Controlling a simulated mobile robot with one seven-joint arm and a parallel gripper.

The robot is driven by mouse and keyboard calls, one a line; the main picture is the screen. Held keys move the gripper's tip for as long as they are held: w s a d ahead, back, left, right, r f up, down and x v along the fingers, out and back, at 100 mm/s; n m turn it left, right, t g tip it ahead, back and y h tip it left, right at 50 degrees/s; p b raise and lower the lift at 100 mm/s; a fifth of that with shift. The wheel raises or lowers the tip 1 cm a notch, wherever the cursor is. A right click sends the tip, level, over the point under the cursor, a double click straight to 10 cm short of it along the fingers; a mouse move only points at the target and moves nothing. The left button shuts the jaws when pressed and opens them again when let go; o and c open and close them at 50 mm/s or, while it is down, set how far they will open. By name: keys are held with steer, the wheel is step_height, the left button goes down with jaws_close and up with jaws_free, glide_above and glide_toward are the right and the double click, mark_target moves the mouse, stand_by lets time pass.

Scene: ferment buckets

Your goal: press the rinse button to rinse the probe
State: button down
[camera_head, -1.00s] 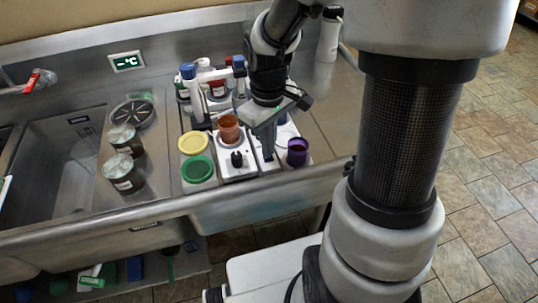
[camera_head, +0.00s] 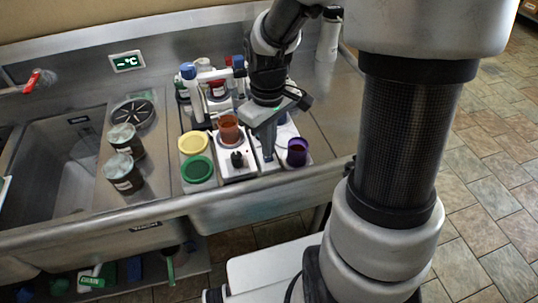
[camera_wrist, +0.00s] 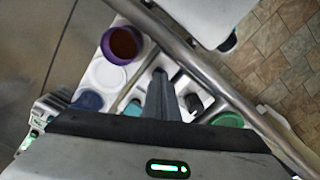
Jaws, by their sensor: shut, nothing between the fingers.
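My gripper (camera_head: 268,157) is shut and empty, pointing down over the white device at the front right of the sink counter. In the wrist view its fingers (camera_wrist: 160,76) reach toward the white top of that device. The fingers and hand hide part of the device. I cannot make out the rinse button, or whether the fingertips touch anything. A purple cup (camera_head: 297,152) with dark reddish-brown contents stands just right of the fingertips; it also shows in the wrist view (camera_wrist: 106,48). I cannot identify the probe for certain.
A white unit with a black knob (camera_head: 237,159) and an orange-brown beaker (camera_head: 229,128) stands left of my gripper. Yellow (camera_head: 193,143) and green (camera_head: 198,169) round lids lie beside it. Blue-topped white stands (camera_head: 188,72) rise behind. Two jars (camera_head: 123,172) stand near the sink basin.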

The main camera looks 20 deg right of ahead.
steer(key=shift+f+b, duration=0.65)
steer(key=shift+f, duration=0.25)
steer(key=shift+r, duration=0.1)
steer(key=shift+r+p, duration=2.6)
steer(key=shift+r, duration=0.45)
